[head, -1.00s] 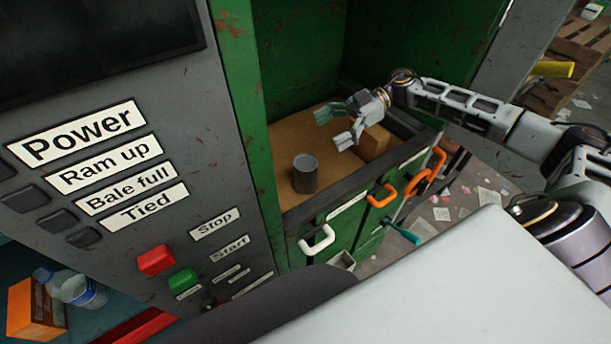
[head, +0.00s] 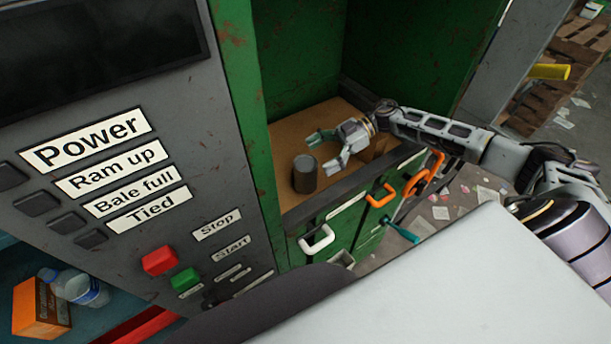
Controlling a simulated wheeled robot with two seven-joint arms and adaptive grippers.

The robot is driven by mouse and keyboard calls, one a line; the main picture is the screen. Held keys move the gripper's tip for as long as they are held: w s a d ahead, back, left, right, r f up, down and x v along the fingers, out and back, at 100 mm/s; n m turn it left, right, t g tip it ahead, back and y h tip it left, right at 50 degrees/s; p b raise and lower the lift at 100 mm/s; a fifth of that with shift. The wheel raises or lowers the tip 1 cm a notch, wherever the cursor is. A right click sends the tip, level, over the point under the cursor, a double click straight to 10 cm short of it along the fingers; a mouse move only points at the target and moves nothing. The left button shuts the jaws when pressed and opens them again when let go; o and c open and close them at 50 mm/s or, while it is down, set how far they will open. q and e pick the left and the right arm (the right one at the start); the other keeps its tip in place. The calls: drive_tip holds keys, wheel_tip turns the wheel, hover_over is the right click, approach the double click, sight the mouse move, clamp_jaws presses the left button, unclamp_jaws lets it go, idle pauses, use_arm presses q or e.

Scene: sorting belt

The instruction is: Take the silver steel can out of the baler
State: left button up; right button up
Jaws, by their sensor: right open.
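The silver steel can (head: 304,176) stands upright on the brown cardboard-like floor (head: 292,138) inside the green baler (head: 310,50), near its front edge. It looks dark grey in this light. My right gripper (head: 318,156) reaches in from the right over the baler's front edge. Its two fingers are open and point left at the can, with the tips close to the can's upper right side. I cannot tell whether a fingertip touches it. My left gripper is not in view.
The baler's grey control panel (head: 200,130) stands close on the left. White (head: 318,240) and orange (head: 380,196) handles stick out from the front door below the opening. A brown block (head: 372,150) sits behind my right gripper. A bottle (head: 75,287) and an orange box (head: 40,308) lie lower left.

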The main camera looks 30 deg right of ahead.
sight(306, 162)
idle(0.3)
drive_tip(key=shift+p+x, duration=0.5)
drive_tip(key=shift+x, duration=1.95)
drive_tip(key=shift+c, duration=0.4)
drive_tip(key=c, duration=1)
drive_tip(key=shift+r, duration=0.15)
wheel_tip(306, 162, up, 28)
drive_tip(key=shift+f+b, duration=0.2)
drive_tip(key=shift+b, duration=0.65)
drive_tip(key=shift+r, duration=0.15)
